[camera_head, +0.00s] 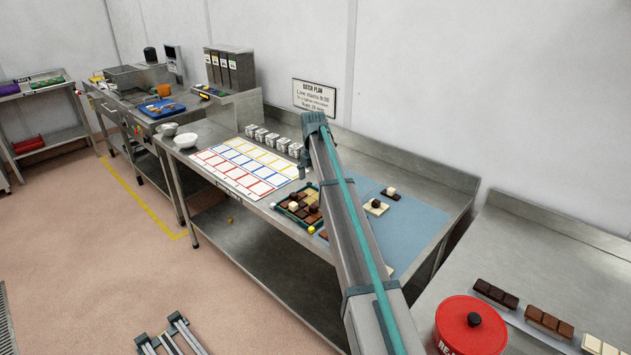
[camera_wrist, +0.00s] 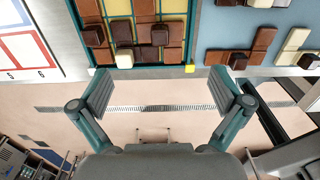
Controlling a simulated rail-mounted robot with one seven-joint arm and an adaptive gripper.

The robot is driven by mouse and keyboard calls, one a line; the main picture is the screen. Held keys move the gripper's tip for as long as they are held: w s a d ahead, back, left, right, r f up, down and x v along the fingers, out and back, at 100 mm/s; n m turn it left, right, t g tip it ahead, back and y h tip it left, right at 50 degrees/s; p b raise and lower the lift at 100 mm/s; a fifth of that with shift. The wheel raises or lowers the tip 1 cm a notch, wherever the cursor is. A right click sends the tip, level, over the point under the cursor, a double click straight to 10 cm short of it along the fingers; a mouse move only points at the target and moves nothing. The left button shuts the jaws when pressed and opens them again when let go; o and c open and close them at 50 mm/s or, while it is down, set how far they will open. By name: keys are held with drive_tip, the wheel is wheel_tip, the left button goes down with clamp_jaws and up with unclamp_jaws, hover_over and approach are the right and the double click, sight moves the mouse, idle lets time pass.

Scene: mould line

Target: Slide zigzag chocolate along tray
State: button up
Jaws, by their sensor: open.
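A tray with a teal rim (camera_head: 288,216) stands on the steel table and holds brown, dark and cream chocolate pieces on a yellow gridded base. In the wrist view, the tray (camera_wrist: 150,65) is at the top, with brown blocks (camera_wrist: 142,55) and dark and cream caps on them along its near side. I cannot tell which piece is the zigzag chocolate. My gripper (camera_wrist: 160,92) is open and empty, its two fingers spread just short of the tray's near edge, apart from the pieces.
A blue mat (camera_head: 420,232) right of the tray bears loose chocolate pieces (camera_wrist: 243,50). A yellow cube (camera_wrist: 190,69) sits at the tray's near corner. A gridded sheet (camera_head: 240,168), white boxes (camera_head: 272,140) and a red tub (camera_head: 470,325) are also around.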

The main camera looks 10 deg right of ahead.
sight(313, 206)
drive_tip(key=shift+f, duration=0.15)
wheel_tip(313, 206, down, 11)
drive_tip(key=p, duration=0.3)
drive_tip(key=shift+r+p, duration=0.2)
drive_tip(key=shift+p, duration=0.1)
idle(0.3)
drive_tip(key=shift+s+r, duration=0.1)
drive_tip(key=shift+s, duration=0.05)
drive_tip(key=c, duration=1.7)
clamp_jaws()
